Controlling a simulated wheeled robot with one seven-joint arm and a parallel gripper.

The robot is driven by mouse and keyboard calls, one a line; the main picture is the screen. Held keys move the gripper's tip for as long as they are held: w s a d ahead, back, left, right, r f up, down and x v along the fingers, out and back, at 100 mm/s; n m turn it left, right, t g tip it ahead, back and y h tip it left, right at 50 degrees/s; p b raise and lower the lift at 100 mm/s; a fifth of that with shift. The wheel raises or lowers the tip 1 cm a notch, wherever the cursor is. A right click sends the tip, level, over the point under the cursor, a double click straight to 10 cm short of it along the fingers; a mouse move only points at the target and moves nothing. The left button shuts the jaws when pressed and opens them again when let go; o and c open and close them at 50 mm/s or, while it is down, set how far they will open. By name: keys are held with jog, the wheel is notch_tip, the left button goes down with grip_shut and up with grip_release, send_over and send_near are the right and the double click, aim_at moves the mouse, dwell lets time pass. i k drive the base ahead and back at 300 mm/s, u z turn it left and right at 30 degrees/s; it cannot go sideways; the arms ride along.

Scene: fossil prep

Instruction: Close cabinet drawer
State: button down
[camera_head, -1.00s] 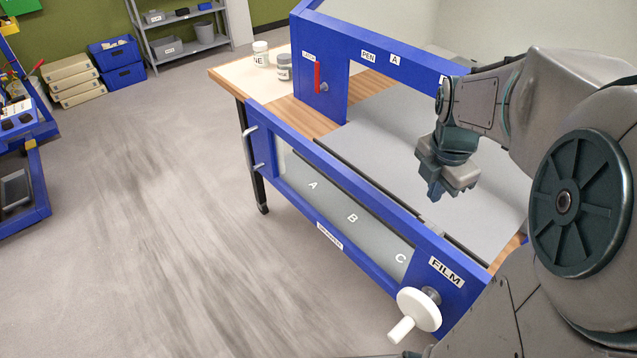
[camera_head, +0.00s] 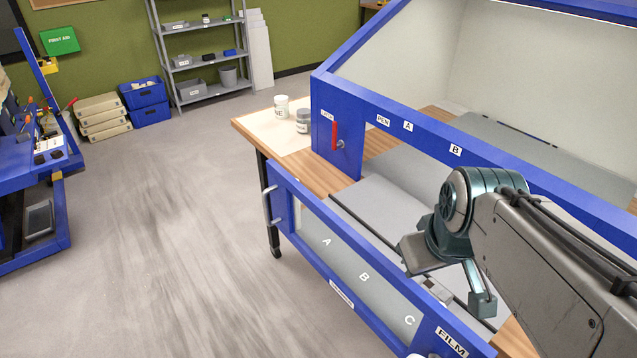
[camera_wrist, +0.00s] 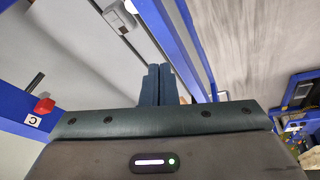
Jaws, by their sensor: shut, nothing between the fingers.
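No part is clearly marked as a cabinet drawer. The long blue front frame (camera_head: 300,212) has a grey panel (camera_head: 345,268) lettered A, B and C, and a metal handle (camera_head: 268,206) at its left end. A "FILM" label (camera_head: 452,341) is at its right end. Behind it stands the blue cabinet (camera_head: 345,125) with an open front over grey boards. My gripper (camera_head: 482,304) hangs over the boards just behind the front frame. In the wrist view its fingers (camera_wrist: 160,75) are together and empty, beside the blue rail (camera_wrist: 173,45). Contact cannot be told.
A red latch (camera_head: 334,135) is on the cabinet's left post. Two jars (camera_head: 303,121) stand on the worktop's left end. The floor (camera_head: 160,220) left of the bench is clear. A blue tool bench (camera_head: 62,210), blue bins (camera_head: 148,103) and shelves (camera_head: 200,60) stand farther off.

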aim_at(352, 236)
jog(key=z, duration=1.45)
jog(key=k, duration=0.75)
jog(key=u, duration=1.05)
jog(key=i, duration=0.5)
jog(key=z, duration=0.05)
